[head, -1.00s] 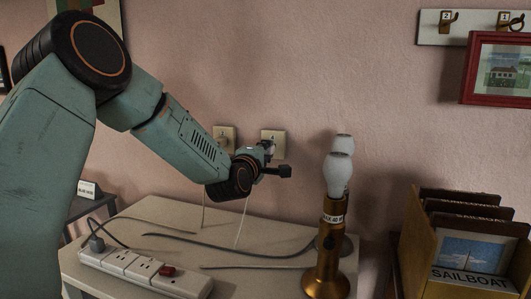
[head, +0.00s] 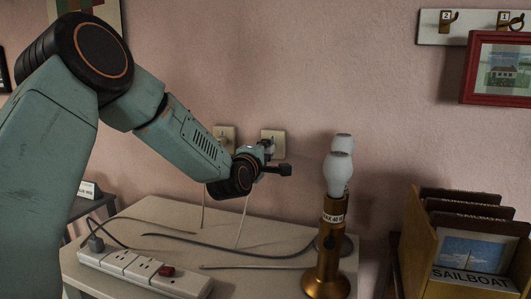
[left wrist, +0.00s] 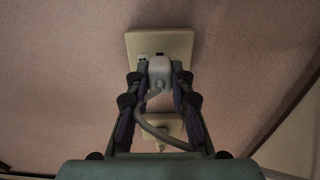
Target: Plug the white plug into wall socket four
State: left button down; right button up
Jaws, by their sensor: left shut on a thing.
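Wall socket four (head: 280,140) is a cream plate on the pink wall, above the back of the table. My left gripper (head: 277,158) is right in front of its lower part. In the left wrist view, the left gripper (left wrist: 159,76) is shut on the white plug (left wrist: 159,70), with a finger on each side. The plug overlaps the lower half of a cream socket plate (left wrist: 143,40). I cannot tell whether its prongs are in the holes. A pale cord bends away from the plug. My right gripper is not in view.
Another socket plate (head: 228,133) is just left, partly behind my arm. A white power strip (head: 130,270) and loose cords lie on the table (head: 225,255). A brass lamp (head: 330,245) stands to the right, near the gripper. A wooden box (head: 425,255) of cards is farther right.

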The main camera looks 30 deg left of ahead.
pick_arm(q)
jog(key=shift+x, duration=0.8)
jog(key=c, duration=1.1)
grip_release()
jog(key=shift+s, duration=0.1)
jog(key=shift+s, duration=0.1)
jog(key=v, duration=1.1)
jog(key=shift+s, duration=0.35)
jog(key=shift+x, duration=5.95)
